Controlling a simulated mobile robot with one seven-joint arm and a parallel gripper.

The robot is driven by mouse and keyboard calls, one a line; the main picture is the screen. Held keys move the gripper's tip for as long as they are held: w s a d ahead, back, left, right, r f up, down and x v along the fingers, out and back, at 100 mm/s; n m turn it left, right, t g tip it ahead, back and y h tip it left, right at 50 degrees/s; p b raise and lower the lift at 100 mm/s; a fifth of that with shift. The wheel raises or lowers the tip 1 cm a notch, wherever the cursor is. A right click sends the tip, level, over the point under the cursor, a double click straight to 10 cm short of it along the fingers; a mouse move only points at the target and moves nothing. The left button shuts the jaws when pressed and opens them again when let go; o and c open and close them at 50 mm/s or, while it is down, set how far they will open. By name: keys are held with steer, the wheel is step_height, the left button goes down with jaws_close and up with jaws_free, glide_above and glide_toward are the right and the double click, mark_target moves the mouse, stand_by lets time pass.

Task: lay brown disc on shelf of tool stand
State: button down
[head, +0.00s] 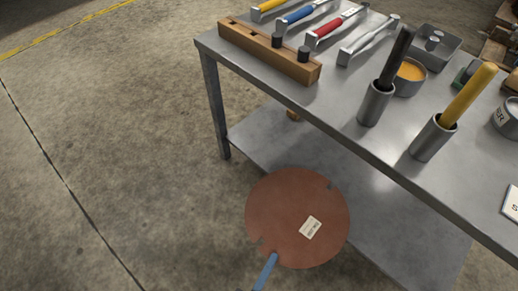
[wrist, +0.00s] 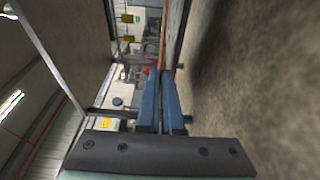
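The brown disc (head: 285,205) is a flat, thin round plate with a pale label and small notches at its rim. My gripper (head: 271,259), with blue fingers, is shut on its near edge; the wrist view shows the fingers (wrist: 163,78) together at the disc's thin edge (wrist: 164,38). The tool stand is a grey metal table (head: 345,100) with a lower shelf (head: 385,205). In the head view the disc overlaps the shelf's front left part and reaches past its front edge over the floor. I cannot tell whether it touches the shelf.
On the top stand a wooden block (head: 268,50), several coloured-handled tools, two metal cups (head: 375,104) (head: 432,138) holding handles, and a tin of orange stuff (head: 410,76). A table leg (head: 214,105) stands left of the disc. Floor at left is clear.

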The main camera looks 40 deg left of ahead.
steer(key=w+b, duration=0.1)
steer(key=w, duration=0.4)
steer(key=w+f+b, duration=0.1)
steer(key=w+b, duration=0.1)
steer(key=w, duration=0.3)
steer(key=w+b, duration=0.2)
steer(key=w, duration=0.4)
steer(key=shift+d+f, duration=0.25)
steer(key=shift+f, duration=0.05)
steer(key=shift+s+f+b, duration=0.1)
steer(key=shift+f+b, duration=0.55)
steer(key=shift+f, duration=0.1)
steer(key=c, duration=1)
jaws_free()
steer(key=shift+s, duration=0.1)
steer(key=p, duration=0.6)
glide_toward(311, 222)
steer(key=f, duration=0.1)
steer(key=s+f, duration=0.2)
steer(key=shift+s+d+f, duration=0.1)
steer(key=shift+s+d, duration=0.05)
steer(key=shift+d, duration=0.15)
